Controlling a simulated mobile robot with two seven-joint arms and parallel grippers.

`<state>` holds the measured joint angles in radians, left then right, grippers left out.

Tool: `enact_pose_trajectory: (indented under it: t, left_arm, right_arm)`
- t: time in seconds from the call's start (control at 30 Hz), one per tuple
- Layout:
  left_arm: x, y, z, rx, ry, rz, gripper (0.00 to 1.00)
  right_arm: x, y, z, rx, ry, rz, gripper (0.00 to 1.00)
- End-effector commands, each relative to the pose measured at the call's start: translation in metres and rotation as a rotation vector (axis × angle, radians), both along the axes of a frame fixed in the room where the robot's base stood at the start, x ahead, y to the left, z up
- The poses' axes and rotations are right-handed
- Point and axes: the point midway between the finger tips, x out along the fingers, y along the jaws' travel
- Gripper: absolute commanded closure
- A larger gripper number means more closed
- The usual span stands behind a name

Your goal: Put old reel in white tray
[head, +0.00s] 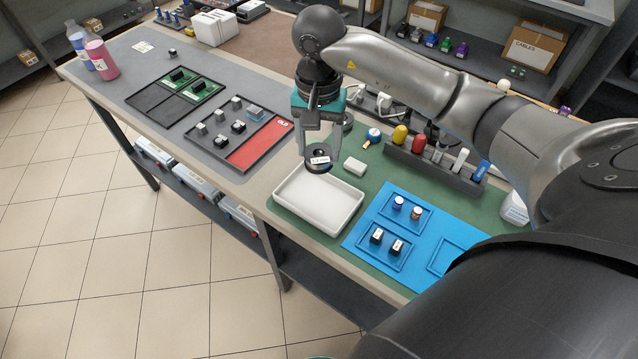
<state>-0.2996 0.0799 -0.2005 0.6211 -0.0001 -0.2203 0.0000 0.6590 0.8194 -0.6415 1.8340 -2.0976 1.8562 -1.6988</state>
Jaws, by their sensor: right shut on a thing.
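A black reel (318,166) with a white label is held between the fingertips of my right gripper (320,156). The gripper is shut on it and points down. The reel appears just above the far rim of the white tray (318,226); its exact height is hard to tell. The tray is empty and lies on the green mat at the front edge of the bench. My left gripper is not in view.
A blue mat (370,238) with small bottles and black parts lies right of the tray. A white block (354,166) sits behind it. A rack (433,165) with coloured items stands at back right. A sectioned tray with a red area (258,146) lies left.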

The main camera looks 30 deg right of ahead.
Motion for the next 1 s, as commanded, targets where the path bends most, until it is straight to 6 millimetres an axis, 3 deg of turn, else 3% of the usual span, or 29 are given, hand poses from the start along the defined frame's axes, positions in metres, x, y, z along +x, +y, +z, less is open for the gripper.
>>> enact_pose_trajectory:
  t: [0.1,0.3,0.53,0.73,1.0]
  left_arm:
    - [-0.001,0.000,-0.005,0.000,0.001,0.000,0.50]
    - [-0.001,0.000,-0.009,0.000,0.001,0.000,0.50]
    - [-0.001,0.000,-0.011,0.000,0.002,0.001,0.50]
    - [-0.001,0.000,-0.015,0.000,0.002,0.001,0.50]
    - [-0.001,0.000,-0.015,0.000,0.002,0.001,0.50]
  right_arm:
    - [-0.001,0.001,-0.035,0.003,0.004,0.000,1.00]
    - [0.000,0.000,-0.069,0.001,-0.001,0.001,1.00]
    - [0.000,0.001,-0.085,0.001,-0.001,0.002,1.00]
    - [0.000,0.000,-0.116,0.001,0.001,0.001,1.00]
    - [0.001,0.000,-0.118,-0.001,-0.004,0.003,1.00]
